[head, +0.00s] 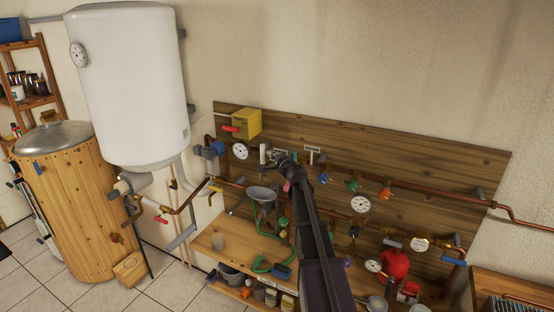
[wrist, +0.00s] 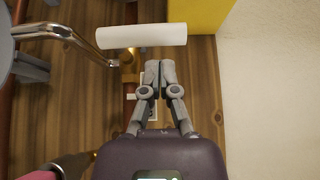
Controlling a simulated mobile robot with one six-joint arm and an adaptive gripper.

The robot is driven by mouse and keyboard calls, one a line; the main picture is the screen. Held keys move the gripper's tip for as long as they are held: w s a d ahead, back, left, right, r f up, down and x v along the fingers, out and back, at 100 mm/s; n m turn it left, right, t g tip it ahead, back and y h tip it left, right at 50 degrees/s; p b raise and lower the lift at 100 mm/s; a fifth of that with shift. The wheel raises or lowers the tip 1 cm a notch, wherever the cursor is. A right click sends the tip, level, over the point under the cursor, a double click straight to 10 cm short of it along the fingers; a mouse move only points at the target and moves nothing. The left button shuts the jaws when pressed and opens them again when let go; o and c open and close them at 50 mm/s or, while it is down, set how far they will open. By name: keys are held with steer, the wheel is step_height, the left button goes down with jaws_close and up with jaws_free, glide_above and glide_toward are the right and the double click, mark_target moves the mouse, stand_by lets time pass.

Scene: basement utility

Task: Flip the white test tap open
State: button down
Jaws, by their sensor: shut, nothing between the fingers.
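The white test tap's handle (wrist: 142,36) is a plain white cylinder lying nearly level across the top of the wrist view. Brass fittings (wrist: 130,77) show below it, and a bent chrome piece (wrist: 80,40) runs up to the left. In the head view the white handle (head: 263,153) is a small upright shape on the board, left of my gripper (head: 281,159). In the wrist view my gripper (wrist: 160,67) is shut and empty. Its fingertips are just below the right half of the handle, with a small gap in the picture. Contact in depth cannot be judged.
A yellow box (head: 247,123) with a red lever sits above left of the tap. A round gauge (head: 240,151) is to its left. Coloured valves (head: 354,186) line the copper pipe to the right. A grey funnel (head: 261,193) is below. The white tank (head: 130,85) stands left.

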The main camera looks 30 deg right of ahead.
steer(key=shift+w, duration=0.9)
steer(key=shift+a, duration=0.1)
